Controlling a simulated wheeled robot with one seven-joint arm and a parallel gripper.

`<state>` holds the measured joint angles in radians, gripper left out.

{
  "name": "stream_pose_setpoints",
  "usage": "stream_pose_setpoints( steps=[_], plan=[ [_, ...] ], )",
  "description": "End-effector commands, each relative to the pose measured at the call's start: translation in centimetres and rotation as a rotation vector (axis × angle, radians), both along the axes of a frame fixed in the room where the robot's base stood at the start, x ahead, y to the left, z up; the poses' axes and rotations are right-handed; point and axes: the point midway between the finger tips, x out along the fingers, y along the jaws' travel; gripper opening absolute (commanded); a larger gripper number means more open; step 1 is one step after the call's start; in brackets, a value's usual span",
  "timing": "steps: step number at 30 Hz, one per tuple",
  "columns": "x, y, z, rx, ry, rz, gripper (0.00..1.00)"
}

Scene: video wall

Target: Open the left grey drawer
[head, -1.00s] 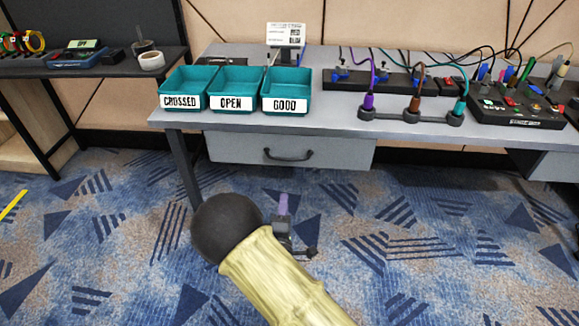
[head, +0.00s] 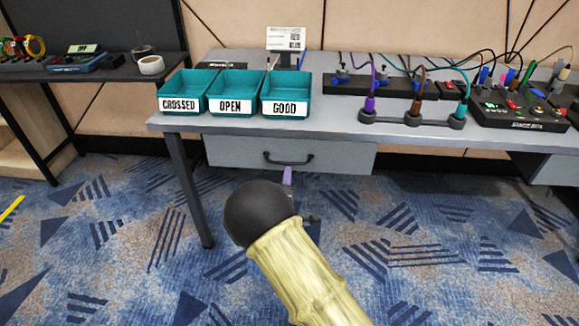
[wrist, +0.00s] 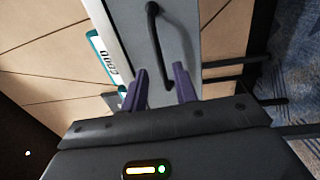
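The left grey drawer (head: 345,157) sits under the grey table and looks shut. Its dark bar handle (head: 288,162) is on the middle of its front. In the wrist view the drawer front (wrist: 184,40) shows ahead, with the curved black handle (wrist: 154,35) running away from the fingers. My gripper (wrist: 162,85) is open, its two purple fingers apart. The handle's near end appears between or just beyond the fingertips; contact cannot be told. In the head view a purple finger (head: 287,177) shows just below the handle; my arm hides the rest of the gripper.
Teal bins labelled CROSSED (head: 180,104), OPEN (head: 231,107) and GOOD (head: 286,108) stand on the table above the drawer. Cabled devices (head: 520,112) stand at the right. A table leg (head: 190,190) is left of the drawer. The carpet (head: 440,230) in front is clear.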

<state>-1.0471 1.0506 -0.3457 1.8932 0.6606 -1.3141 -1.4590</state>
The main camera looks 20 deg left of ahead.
Motion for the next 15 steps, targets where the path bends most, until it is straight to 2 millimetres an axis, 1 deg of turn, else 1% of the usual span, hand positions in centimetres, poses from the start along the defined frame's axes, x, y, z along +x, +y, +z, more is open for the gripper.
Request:
stream_pose_setpoints(
  steps=[1,6,10,15],
  plan=[
    [1.0,0.1,0.0,0.003,-0.002,-0.002,0.29],
    [3.9,0.8,0.3,0.003,-0.002,-0.001,0.29],
    [5.4,1.3,0.4,0.001,-0.001,-0.001,0.29],
    [6.3,1.4,0.6,0.0,0.0,-0.001,0.29]
  ],
)
